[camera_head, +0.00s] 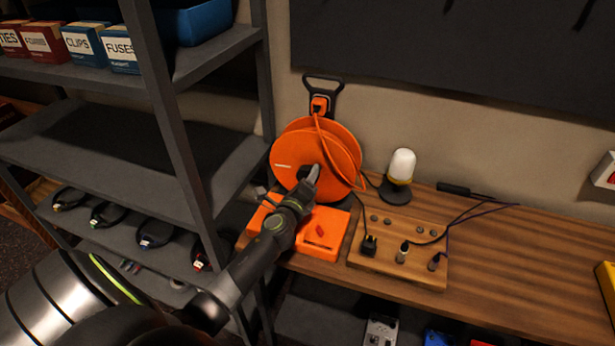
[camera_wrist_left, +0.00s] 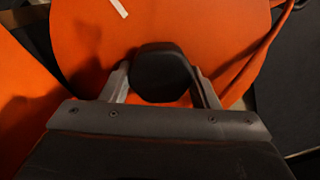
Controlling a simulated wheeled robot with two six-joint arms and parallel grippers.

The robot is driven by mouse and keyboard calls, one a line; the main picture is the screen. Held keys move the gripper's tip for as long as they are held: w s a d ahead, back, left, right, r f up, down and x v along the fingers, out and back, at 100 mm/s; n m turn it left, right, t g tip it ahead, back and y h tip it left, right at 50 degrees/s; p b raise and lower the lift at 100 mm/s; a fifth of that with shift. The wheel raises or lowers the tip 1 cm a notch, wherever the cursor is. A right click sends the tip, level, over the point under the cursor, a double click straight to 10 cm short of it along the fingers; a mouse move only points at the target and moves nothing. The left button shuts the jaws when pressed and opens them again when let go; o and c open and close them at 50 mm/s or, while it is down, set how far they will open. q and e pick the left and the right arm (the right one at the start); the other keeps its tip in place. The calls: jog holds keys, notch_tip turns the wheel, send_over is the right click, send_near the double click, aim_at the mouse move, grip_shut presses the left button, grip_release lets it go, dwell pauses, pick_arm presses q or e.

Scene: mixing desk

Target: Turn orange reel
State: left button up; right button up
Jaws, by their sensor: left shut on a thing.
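The orange reel (camera_head: 296,154) stands upright on an orange base (camera_head: 322,236) at the left end of the wooden desk. My left gripper (camera_head: 312,174) is at the front face of the reel. In the left wrist view, the reel's orange disc (camera_wrist_left: 225,35) fills the background, and a dark knob (camera_wrist_left: 163,72) sits between the two fingers of my left gripper (camera_wrist_left: 163,88). The fingers are shut on this knob. In the head view the arm and gripper partly hide the knob and the base. My right gripper does not show.
A lamp with a white dome (camera_head: 402,165) stands right of the reel. A wooden board (camera_head: 398,262) with plugs and cables lies in front of it. A dark metal shelf (camera_head: 176,130) stands close on the left. The desk's right part (camera_head: 520,250) is mostly clear.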

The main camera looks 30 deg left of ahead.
pick_arm(q)
jog(key=m, duration=0.2)
jog(key=m+p, duration=0.1)
jog(key=m, duration=0.1)
jog(key=shift+f+m, duration=0.2)
jog(key=shift+m, duration=0.1)
jog(key=shift+s, duration=0.1)
dwell(0.4)
jog(key=o, duration=1.4)
jog(key=shift+r, duration=0.1)
jog(key=v, duration=1.7)
jog(key=shift+s+b, duration=0.15)
jog(key=shift+b, duration=0.25)
jog(key=shift+d, duration=0.1)
